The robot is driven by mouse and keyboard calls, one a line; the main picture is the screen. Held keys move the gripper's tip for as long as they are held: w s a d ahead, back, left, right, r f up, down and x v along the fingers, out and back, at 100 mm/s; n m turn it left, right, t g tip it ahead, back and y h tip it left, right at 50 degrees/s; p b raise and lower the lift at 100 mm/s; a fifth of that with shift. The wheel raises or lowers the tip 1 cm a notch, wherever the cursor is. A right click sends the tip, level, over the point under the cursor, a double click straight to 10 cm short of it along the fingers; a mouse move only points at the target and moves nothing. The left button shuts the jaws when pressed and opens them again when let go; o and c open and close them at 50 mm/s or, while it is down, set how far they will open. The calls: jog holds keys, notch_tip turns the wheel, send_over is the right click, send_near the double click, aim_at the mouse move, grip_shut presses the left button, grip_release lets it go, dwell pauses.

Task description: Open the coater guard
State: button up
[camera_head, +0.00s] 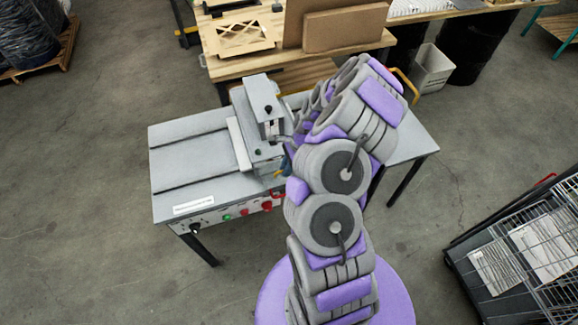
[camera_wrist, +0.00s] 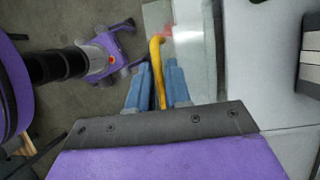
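The coater (camera_head: 262,130) is a grey machine on a grey metal table in the head view. A curved yellow handle (camera_wrist: 155,52) shows in the wrist view, beside a pale, clear-looking panel (camera_wrist: 200,45); I cannot tell for sure whether this panel is the guard. My gripper (camera_wrist: 158,82) has two blue fingers, one on each side of the yellow handle. Whether both fingers press on it is not clear. In the head view my arm reaches over the table's right part and hides much of the gripper and the coater's right side.
The coater's table (camera_head: 190,165) has a knob and coloured buttons along its front edge. A wooden bench (camera_head: 240,68) with cardboard stands behind. A wire rack cart (camera_head: 515,255) stands at the right.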

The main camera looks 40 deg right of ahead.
jog(key=o, duration=0.3)
jog(key=shift+a, duration=0.1)
jog(key=shift+d+r, duration=0.1)
jog(key=shift+d, duration=0.1)
jog(key=shift+d+r, duration=0.15)
jog(key=shift+d, duration=0.05)
jog(key=b+v, duration=0.1)
jog(key=v, duration=1.5)
jog(key=shift+r, duration=0.45)
jog(key=shift+a, duration=0.15)
